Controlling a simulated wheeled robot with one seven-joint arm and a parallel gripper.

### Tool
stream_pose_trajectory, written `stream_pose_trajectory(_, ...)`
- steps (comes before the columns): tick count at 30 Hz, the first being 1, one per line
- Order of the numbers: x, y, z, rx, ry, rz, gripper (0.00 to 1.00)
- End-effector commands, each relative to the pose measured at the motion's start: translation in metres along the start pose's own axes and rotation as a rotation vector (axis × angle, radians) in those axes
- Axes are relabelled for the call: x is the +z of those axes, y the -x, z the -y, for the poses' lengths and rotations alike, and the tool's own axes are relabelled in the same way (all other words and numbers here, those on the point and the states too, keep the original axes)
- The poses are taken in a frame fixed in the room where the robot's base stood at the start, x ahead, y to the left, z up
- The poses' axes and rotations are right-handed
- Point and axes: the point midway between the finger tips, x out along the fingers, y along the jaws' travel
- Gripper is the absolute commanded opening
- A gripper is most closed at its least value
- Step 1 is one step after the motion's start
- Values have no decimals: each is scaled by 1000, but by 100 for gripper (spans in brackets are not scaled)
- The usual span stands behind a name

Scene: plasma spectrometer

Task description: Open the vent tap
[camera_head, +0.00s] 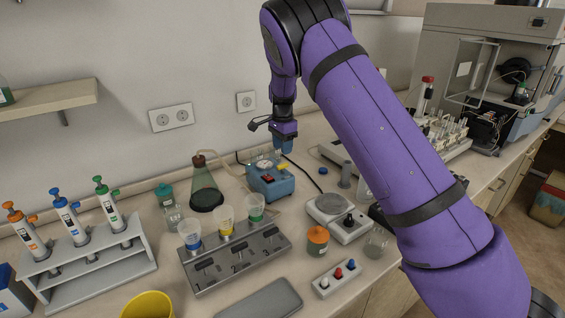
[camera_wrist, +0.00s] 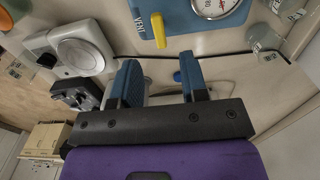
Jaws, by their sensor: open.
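The vent tap is a short yellow lever (camera_head: 283,167) on a small blue pump box (camera_head: 270,184) near the wall. In the wrist view the yellow lever (camera_wrist: 158,30) stands beside the printed word VENT on the blue box (camera_wrist: 183,22), next to a round gauge (camera_wrist: 214,5). My gripper (camera_head: 285,145) is above the box. Its two blue fingers (camera_wrist: 161,78) are open and apart, with no object held. The lever lies beyond the fingertips, roughly in line with the gap between them, and I see no contact.
A flask (camera_head: 206,188) with a hose stands left of the box. A rack with coloured funnels (camera_head: 237,258) is in front. A hotplate-like device (camera_head: 338,215) stands to the right, also in the wrist view (camera_wrist: 80,52). A small blue disc (camera_wrist: 178,77) lies on the bench.

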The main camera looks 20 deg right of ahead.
Motion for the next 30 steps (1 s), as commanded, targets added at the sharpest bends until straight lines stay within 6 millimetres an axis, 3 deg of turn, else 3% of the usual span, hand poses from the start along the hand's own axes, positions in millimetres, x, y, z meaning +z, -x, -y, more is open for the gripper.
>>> stream_pose_trajectory(6,0,-38,0,2,1,0,40)
stream_pose_trajectory(12,0,-60,0,1,2,0,40)
stream_pose_trajectory(24,0,-66,0,-1,2,0,40)
stream_pose_trajectory(30,0,-66,0,-1,2,0,0)
